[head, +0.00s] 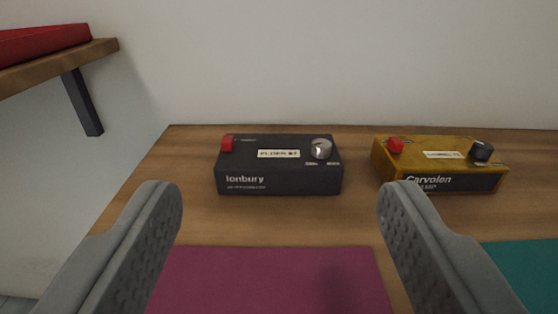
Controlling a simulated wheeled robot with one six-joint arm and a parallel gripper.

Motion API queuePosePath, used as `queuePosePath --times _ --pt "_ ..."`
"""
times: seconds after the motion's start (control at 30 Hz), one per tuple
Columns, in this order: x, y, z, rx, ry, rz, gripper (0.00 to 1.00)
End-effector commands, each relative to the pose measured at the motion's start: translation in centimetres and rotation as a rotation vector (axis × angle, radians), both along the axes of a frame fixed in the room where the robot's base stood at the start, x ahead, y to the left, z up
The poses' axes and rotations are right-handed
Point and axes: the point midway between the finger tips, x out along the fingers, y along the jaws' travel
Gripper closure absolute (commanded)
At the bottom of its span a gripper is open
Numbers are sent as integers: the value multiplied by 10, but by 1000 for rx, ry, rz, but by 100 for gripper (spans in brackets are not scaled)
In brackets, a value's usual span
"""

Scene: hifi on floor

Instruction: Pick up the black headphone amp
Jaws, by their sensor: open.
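The black headphone amp (278,165) is a dark box with a red button, a silver knob and the word "Ionbury" on its front. It stands on the wooden surface towards the back, near the wall. My gripper (280,190) is open and empty, its two grey fingers at the lower left and lower right. In the picture the amp shows between the fingertips, apart from both and beyond them.
A yellow amp box (440,164) with a red button and dark knob stands to the right. A magenta mat (265,280) lies in front of the black amp, and a teal mat (520,268) at the right. A wall shelf (70,64) with a red object (42,44) is at the upper left.

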Motion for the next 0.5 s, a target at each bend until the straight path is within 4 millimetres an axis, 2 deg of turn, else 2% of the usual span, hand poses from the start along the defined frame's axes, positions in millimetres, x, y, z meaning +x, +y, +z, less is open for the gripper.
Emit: queuePosePath --times 0.03,0.17,0.5 --pt "3 0 1 -10 11 0 24" --pt "17 0 6 -71 72 7 0" --pt "74 2 19 -346 344 84 0"
